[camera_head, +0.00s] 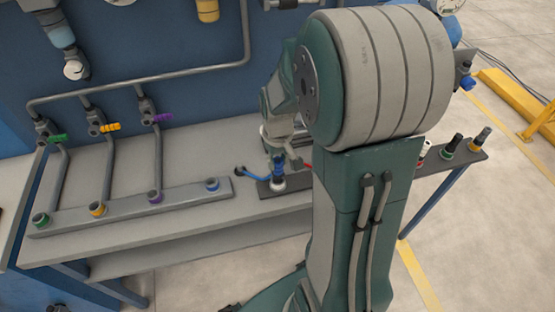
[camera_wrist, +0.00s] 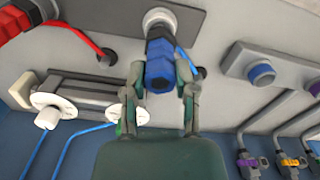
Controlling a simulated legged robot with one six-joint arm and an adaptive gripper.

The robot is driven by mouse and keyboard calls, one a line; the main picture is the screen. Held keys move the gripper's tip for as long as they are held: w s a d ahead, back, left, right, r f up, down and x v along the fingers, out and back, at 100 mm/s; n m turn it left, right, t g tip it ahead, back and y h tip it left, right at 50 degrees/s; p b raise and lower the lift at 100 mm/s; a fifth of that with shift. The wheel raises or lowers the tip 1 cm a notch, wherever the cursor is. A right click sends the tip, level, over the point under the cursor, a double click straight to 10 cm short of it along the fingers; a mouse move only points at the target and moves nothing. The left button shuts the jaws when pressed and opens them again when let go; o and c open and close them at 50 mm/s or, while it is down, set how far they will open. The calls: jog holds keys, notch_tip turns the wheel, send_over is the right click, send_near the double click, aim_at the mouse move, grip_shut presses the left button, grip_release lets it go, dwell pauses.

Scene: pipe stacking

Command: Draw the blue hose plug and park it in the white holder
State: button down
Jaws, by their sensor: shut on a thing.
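My gripper (camera_wrist: 160,78) is shut on the blue hose plug (camera_wrist: 158,62), with one finger on each side of its hexagonal blue body. The far end of the plug lines up with the white holder (camera_wrist: 160,17), a white ring on a dark plate. In the head view my gripper (camera_head: 277,152) points down over the bench, and the blue plug (camera_head: 278,167) is upright directly above or in the white holder (camera_head: 278,184). I cannot tell how deep the plug sits. The blue hose (camera_head: 256,177) runs left from it.
A red plug (camera_wrist: 18,18) with a red hose is close by on the same dark plate. A grey rail (camera_head: 125,208) with green, yellow, purple and blue-ringed sockets lies left. Black fittings (camera_head: 454,142) stand at the dark plate's right end. My arm hides the plate's middle.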

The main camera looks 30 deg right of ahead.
jog(key=shift+f, duration=0.95)
jog(key=shift+c, duration=1.7)
grip_release()
notch_tip(320, 180, up, 12)
jog(key=s+a+r+t, duration=0.5)
jog(key=s+a+r, duration=0.2)
jog(key=s+a, duration=0.4)
jog(key=shift+s+r+t, duration=0.3)
jog(key=shift+s+r, duration=0.1)
jog(key=shift+s, duration=0.45)
